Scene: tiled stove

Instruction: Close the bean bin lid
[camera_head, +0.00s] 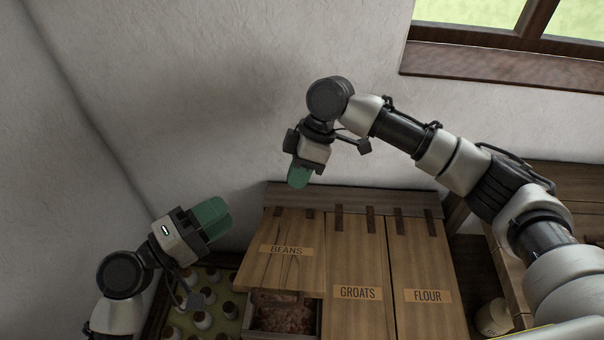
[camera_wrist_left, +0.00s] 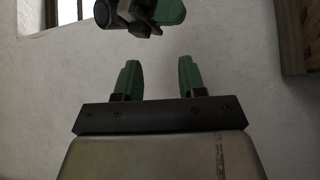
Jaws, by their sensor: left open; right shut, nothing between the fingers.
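The bean bin lid (camera_head: 270,268), a wooden board labelled BEANS, is hinged at the back and stands partly raised. Below its front edge the bean bin (camera_head: 284,318) shows open, with reddish-brown beans inside. My left gripper (camera_head: 213,218) is open and empty, left of the lid and apart from it. Its two green fingers (camera_wrist_left: 158,80) show spread in the left wrist view, with the wall behind. My right gripper (camera_head: 299,177) is shut and empty, near the wall above the back of the lid. It also shows at the top of the left wrist view (camera_wrist_left: 168,12).
The groats lid (camera_head: 358,265) and flour lid (camera_head: 424,265) lie shut to the right. A crate of bottles (camera_head: 204,318) stands left of the bean bin. A pale jar (camera_head: 493,317) stands at the right. The wall (camera_head: 200,90) is close behind.

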